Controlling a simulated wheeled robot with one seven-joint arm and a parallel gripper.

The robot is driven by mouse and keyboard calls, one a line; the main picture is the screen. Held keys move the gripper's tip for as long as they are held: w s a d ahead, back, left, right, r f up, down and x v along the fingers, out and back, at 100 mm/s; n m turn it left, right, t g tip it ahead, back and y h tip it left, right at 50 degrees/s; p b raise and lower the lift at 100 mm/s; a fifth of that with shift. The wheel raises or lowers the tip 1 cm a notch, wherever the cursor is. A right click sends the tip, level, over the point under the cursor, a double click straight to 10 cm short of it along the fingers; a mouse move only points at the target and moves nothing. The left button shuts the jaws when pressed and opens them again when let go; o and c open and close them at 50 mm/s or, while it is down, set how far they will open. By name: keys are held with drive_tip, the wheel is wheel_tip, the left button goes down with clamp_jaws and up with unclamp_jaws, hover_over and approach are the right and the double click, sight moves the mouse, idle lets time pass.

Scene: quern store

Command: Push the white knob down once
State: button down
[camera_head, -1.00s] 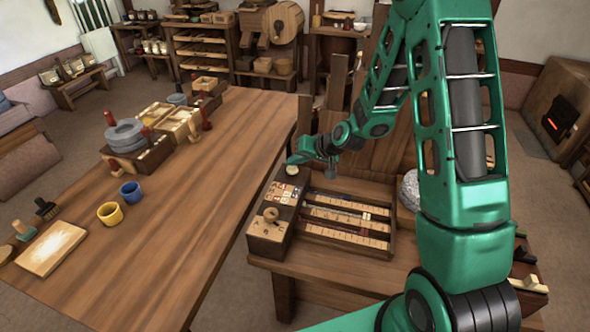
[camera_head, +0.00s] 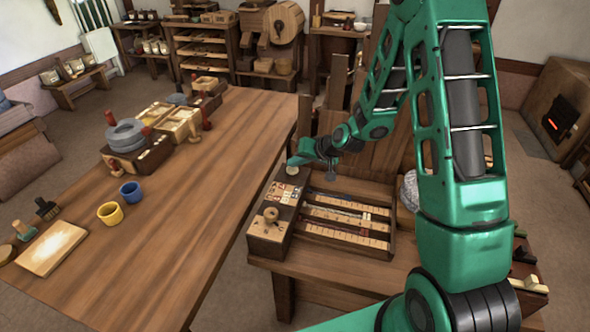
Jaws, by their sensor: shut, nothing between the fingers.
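The white knob (camera_head: 294,171) is a small pale round piece at the far end of a dark wooden box (camera_head: 253,247) on the smaller wooden table. The box also bears a panel of small light and dark squares (camera_head: 285,192) and a wooden turned knob (camera_head: 270,215) at its near end. My gripper (camera_head: 294,162) is shut and empty, right at the white knob and just above it in the picture. The gripper partly hides the knob's far side. I cannot tell whether they touch.
A tray (camera_head: 391,231) with ruled strips and thin rods stands right of the box. A large table (camera_head: 190,215) at left bears a yellow cup (camera_head: 110,213), a blue cup (camera_head: 131,191), a board (camera_head: 52,248) and a hand mill (camera_head: 126,135). A grey stone (camera_head: 409,186) is partly behind my arm.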

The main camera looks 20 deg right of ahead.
sight(295, 170)
drive_tip(key=shift+f, duration=0.8)
idle(0.7)
drive_tip(key=shift+r, duration=1.25)
drive_tip(key=shift+r, duration=0.1)
drive_tip(key=shift+r, duration=2.4)
